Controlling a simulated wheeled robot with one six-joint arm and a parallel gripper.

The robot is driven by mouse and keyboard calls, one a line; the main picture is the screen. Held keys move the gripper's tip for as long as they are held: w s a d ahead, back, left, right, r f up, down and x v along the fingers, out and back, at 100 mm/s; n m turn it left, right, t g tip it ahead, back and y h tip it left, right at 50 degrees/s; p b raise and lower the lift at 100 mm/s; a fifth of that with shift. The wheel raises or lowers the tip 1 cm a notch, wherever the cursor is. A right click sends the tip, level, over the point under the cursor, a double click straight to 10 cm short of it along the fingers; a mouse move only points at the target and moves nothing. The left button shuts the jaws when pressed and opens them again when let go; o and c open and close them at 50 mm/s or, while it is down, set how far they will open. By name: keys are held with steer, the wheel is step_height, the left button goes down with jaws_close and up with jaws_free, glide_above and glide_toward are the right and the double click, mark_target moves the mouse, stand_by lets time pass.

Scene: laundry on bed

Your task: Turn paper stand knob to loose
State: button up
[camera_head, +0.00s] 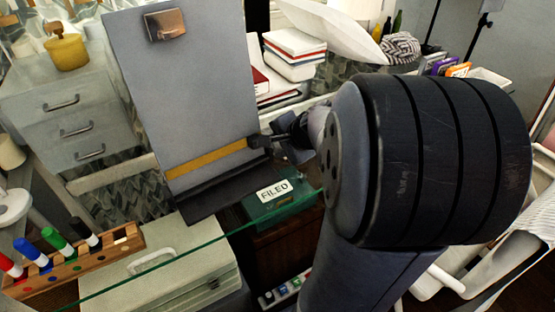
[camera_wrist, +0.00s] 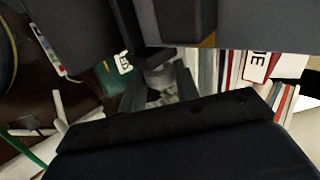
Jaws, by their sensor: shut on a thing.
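The paper stand (camera_head: 185,85) is a tall grey board with a metal clip at the top, a yellow bar (camera_head: 207,158) across its lower part and a black ledge at its foot. Its dark knob (camera_head: 260,141) is at the right end of the bar, partly hidden by my gripper. My gripper (camera_head: 278,142) reaches in from the right and is shut on the knob. In the wrist view the gripper's fingers (camera_wrist: 160,88) are on both sides of a greyish round piece, which seems to be the knob, below the board's edge. The knob's turn angle cannot be told.
A green box marked FILED (camera_head: 282,203) is just below the gripper. Stacked books (camera_head: 294,52) stand behind it. A glass edge crosses the front. A wooden rack with several markers (camera_head: 75,268) and a pale case (camera_head: 170,262) are at lower left. Drawers (camera_head: 75,115) stand at left.

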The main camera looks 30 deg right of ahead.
steer(key=shift+s+f+t+y+b, duration=0.2)
steer(key=shift+t+b, duration=0.45)
steer(key=shift+b, duration=1.85)
steer(key=shift+w+f+t+b, duration=0.1)
steer(key=shift+f+t+b, duration=0.4)
steer(key=shift+b, duration=2)
steer(key=shift+s+f+t+y+b, duration=0.1)
steer(key=shift+t+b, duration=0.75)
steer(key=shift+b, duration=1.65)
steer(key=shift+r+b, duration=0.1)
steer(key=shift+b, duration=0.45)
steer(key=shift+t+b, duration=0.4)
steer(key=shift+b, duration=0.55)
steer(key=shift+r+t+b, duration=0.25)
steer(key=shift+t+b, duration=0.05)
steer(key=shift+b, duration=0.55)
steer(key=o, duration=1)
steer(key=shift+c, duration=0.2)
steer(key=p, duration=0.4)
steer(key=shift+r+g, duration=0.3)
steer(key=shift+g, duration=0.1)
steer(key=g+p, duration=0.1)
steer(key=p, duration=0.5)
steer(key=g+p, duration=0.2)
steer(key=p, duration=0.5)
steer(key=r+g+p, duration=0.1)
steer(key=g+p, duration=0.1)
steer(key=p, duration=0.5)
steer(key=shift+w, duration=0.25)
